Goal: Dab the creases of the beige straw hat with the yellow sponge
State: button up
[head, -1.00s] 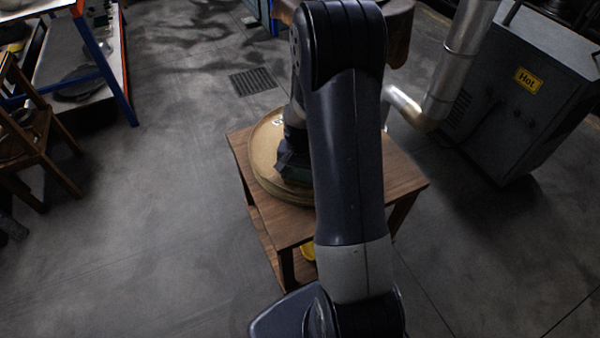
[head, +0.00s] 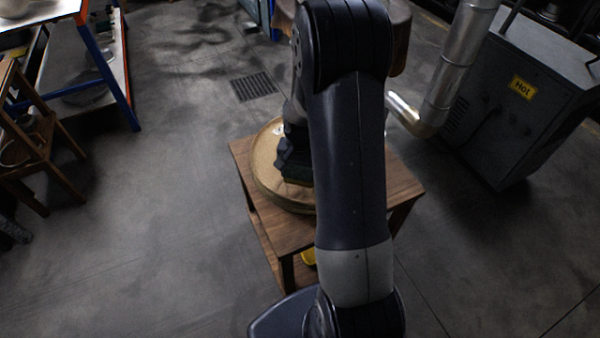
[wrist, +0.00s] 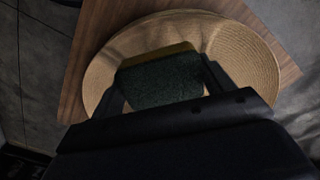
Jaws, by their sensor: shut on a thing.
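The beige straw hat (head: 266,165) lies on a small wooden table, partly hidden by my arm. In the wrist view the hat (wrist: 245,55) spreads below my gripper, with its brim and part of the crown showing. My gripper (head: 293,168) is over the hat. It is shut on the sponge (wrist: 160,82), which shows a dark green face and a yellow edge. The sponge hides the middle of the hat, and I cannot tell whether it touches the straw.
The wooden table (head: 400,192) has a lower shelf with a yellow thing (head: 308,257) on it. A grey machine (head: 500,110) with a "Hot" label and a metal pipe (head: 460,60) stand at the right. A wooden stand (head: 45,150) is at the left. The floor between is clear.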

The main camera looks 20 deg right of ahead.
jog(key=shift+r+p, duration=2.95)
jog(key=shift+r, duration=1.5)
